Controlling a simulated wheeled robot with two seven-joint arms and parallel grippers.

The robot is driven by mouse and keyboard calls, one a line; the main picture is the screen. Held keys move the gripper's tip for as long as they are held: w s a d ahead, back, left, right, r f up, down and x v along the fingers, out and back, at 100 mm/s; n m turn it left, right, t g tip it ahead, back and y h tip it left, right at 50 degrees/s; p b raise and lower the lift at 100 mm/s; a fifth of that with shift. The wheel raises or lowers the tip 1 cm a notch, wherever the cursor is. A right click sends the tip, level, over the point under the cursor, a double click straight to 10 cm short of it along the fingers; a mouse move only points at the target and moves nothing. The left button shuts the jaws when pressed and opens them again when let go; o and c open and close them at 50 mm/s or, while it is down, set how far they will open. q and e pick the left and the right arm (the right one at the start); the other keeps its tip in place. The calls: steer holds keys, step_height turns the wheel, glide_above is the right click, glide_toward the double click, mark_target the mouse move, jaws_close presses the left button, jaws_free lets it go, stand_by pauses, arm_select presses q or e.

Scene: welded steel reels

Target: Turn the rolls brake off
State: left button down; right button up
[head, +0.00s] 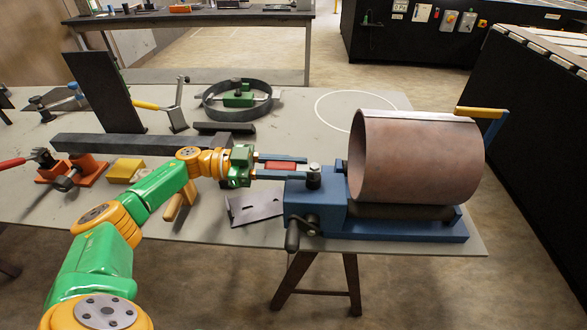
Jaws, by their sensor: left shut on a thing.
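A blue roll stand (323,213) sits at the right end of the grey table. It carries a large brown steel cylinder (367,165) lying on dark rolls (400,212). A dark upright knob (313,177) stands on the left block of the stand, and a dark crank handle (293,236) sticks out of its front. My left gripper (306,168) reaches in from the left, with its fingers just left of and above this block. The fingers are closed around a small red piece (281,165). I cannot tell how the red piece joins the stand. My right gripper is out of view.
A yellow-and-blue bracket (482,112) stands at the cylinder's right. Behind my left arm are a steel bar (130,144), a ring with a green clamp (237,98) and a yellow-handled toggle clamp (178,115). A flat metal plate (255,207) lies left of the stand.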

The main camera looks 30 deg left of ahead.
arm_select(q)
steer(key=shift+f, duration=0.1)
steer(key=c, duration=0.8)
jaws_free()
steer(key=shift+d, duration=0.1)
steer(key=shift+c, duration=0.2)
steer(key=shift+o, duration=0.8)
steer(key=shift+w, duration=0.1)
steer(key=b+v, duration=0.3)
steer(key=v, duration=0.4)
